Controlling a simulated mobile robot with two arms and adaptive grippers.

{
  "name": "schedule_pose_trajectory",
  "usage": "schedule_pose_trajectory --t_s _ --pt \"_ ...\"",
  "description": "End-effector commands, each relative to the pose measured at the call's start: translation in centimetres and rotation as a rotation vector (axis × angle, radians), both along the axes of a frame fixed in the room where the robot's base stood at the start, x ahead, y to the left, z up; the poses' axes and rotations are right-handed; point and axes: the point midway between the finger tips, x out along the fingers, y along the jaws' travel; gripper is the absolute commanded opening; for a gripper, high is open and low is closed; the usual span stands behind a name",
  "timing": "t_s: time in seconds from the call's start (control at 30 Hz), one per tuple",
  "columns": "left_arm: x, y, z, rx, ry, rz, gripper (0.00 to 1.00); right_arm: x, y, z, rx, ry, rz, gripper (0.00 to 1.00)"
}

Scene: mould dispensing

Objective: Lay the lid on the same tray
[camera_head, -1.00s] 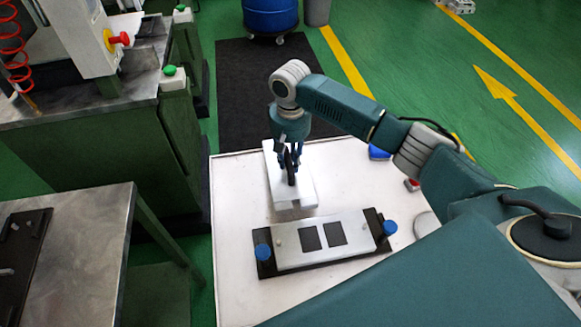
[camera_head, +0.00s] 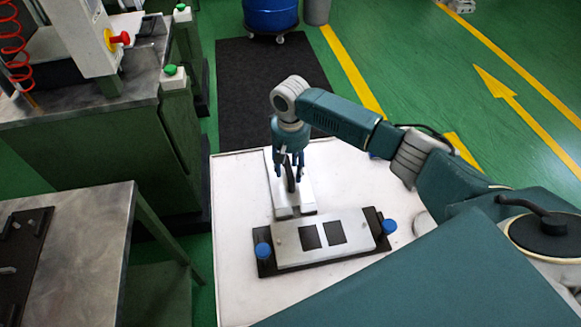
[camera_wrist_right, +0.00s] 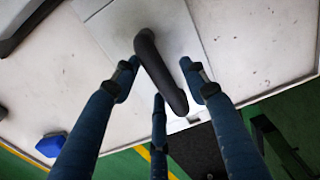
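The lid (camera_head: 304,198) is a pale flat plate with a dark upright bar handle (camera_head: 290,178). It sits on the white table behind the tray; exactly what lies under it is hard to see. My right gripper (camera_head: 290,170) is above the lid with its fingers down around the handle. In the right wrist view, the fingers (camera_wrist_right: 160,85) are spread, with gaps beside the handle (camera_wrist_right: 158,70). The dark tray (camera_head: 265,268) lies nearer, holding a silver block (camera_head: 290,256) with two dark square patches. Blue knobs (camera_head: 263,251) stand at its ends. My left gripper is out of view.
The white table (camera_head: 235,200) has free room left of the lid. A blue object (camera_wrist_right: 50,145) lies near its edge. A metal bench (camera_head: 90,240) stands at the left, with a machine (camera_head: 90,40) behind it. My right arm crosses the table's right side.

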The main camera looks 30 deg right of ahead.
Motion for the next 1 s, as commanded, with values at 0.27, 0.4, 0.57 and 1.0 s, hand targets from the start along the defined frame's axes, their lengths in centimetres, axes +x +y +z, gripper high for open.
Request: schedule_pose_trajectory --t_s 0.27,0.4,0.57,1.0 --pt "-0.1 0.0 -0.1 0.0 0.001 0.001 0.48 0.1 0.0 1.3 0.001 -0.002 0.0 0.44" --pt "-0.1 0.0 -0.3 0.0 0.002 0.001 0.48 0.2 0.0 4.0 0.002 -0.005 0.001 0.44" --pt "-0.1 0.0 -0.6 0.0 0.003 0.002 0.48 0.2 0.0 7.6 0.002 -0.006 0.001 0.44" --pt "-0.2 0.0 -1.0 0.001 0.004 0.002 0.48 0.0 0.0 12.3 0.0 0.001 -0.001 0.44"
